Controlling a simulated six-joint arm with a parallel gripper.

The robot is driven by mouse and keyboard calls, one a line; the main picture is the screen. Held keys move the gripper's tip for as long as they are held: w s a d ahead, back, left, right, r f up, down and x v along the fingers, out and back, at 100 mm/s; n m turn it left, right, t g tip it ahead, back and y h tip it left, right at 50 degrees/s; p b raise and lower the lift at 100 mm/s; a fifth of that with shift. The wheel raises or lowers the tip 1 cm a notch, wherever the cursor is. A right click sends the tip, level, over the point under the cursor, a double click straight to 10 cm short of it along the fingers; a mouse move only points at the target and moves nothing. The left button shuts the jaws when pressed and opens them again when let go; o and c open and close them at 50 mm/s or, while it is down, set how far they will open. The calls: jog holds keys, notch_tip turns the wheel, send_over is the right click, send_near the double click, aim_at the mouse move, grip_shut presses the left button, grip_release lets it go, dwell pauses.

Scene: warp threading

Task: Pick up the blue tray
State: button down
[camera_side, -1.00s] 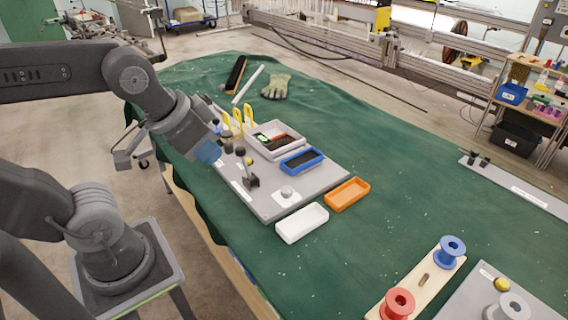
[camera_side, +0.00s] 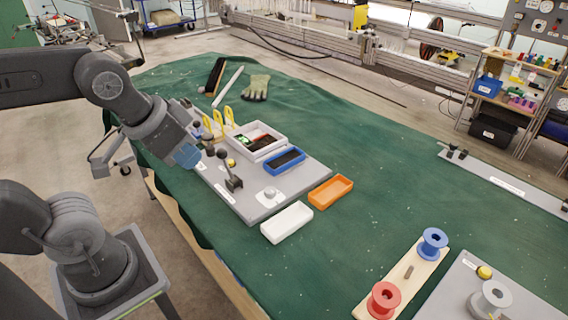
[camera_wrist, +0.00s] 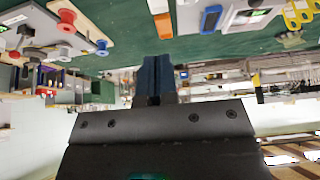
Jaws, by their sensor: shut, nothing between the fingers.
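The blue tray (camera_side: 290,167) is a small rectangular tray with a dark inside. It sits on the grey board (camera_side: 250,208), in front of a larger grey-white tray. It also shows near the top of the wrist view (camera_wrist: 210,19). My gripper (camera_side: 187,157) has blue fingers and is left of the blue tray, apart from it, near the board's left edge. In the wrist view my gripper's fingers (camera_wrist: 166,66) are together with nothing between them.
The grey-white tray (camera_side: 270,153), yellow upright pieces (camera_side: 217,121) and a dark small stand (camera_side: 232,182) are on the board. A white tray (camera_side: 287,222) and an orange tray (camera_side: 331,191) lie at its front edge. The green cloth (camera_side: 385,160) to the right is mostly clear.

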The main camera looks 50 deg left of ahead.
dwell(0.4)
jog(key=shift+c, duration=0.8)
grip_release()
jog(key=w+a+r+g, duration=0.1)
jog(key=w+a+r, duration=0.1)
jog(key=w, duration=0.5)
jog(key=w+a+r+g, duration=0.1)
jog(key=w+r, duration=0.1)
jog(key=w, duration=0.4)
jog(key=g, duration=0.4)
send_over(284, 162)
jog(key=f, duration=2.5)
jog(key=shift+s+d, duration=0.1)
jog(key=shift+d, duration=0.25)
jog(key=shift+a+f, duration=0.2)
jog(key=shift+f, duration=2.75)
